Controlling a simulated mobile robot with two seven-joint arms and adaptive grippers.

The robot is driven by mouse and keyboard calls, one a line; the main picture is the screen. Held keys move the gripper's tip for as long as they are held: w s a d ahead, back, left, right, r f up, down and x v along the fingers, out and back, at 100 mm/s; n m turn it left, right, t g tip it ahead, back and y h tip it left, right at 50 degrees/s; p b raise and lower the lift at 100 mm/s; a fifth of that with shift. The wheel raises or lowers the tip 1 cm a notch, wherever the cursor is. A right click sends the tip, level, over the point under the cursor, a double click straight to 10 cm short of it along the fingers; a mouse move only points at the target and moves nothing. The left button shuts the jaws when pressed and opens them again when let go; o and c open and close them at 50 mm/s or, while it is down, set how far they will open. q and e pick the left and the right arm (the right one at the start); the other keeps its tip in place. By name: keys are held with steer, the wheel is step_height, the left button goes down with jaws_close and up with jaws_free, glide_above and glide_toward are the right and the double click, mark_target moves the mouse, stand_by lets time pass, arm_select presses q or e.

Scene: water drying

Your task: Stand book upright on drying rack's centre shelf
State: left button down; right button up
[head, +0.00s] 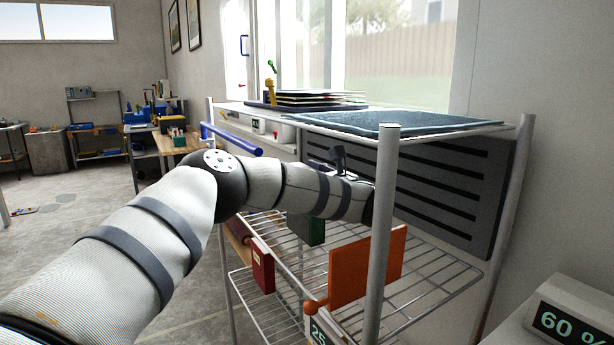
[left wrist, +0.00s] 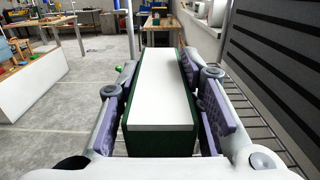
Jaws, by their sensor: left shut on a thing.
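The book has dark green covers and a white page block. In the left wrist view the book (left wrist: 162,85) lies between the purple-padded fingers of my left gripper (left wrist: 168,100), which is shut on its two sides. A green part of the book (head: 309,231) shows below my left forearm in the head view. I cannot tell whether the book touches the shelf. My right gripper is not in view.
A blue-grey mat (head: 395,122) and a stack of thin sheets (head: 315,98) lie on top. A dark slotted panel (head: 455,190) closes the wall side. An orange board (head: 366,266), a red box (head: 262,266) and the front post stand near the arm. A humidity display (head: 570,325) is at right.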

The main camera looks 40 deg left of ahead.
arm_select(q)
steer(key=shift+f, duration=0.15)
steer(key=c, duration=1.1)
jaws_free()
steer(key=shift+d+r, duration=0.2)
steer(key=shift+d, duration=0.05)
steer(key=v, duration=0.7)
steer(key=shift+s, duration=0.1)
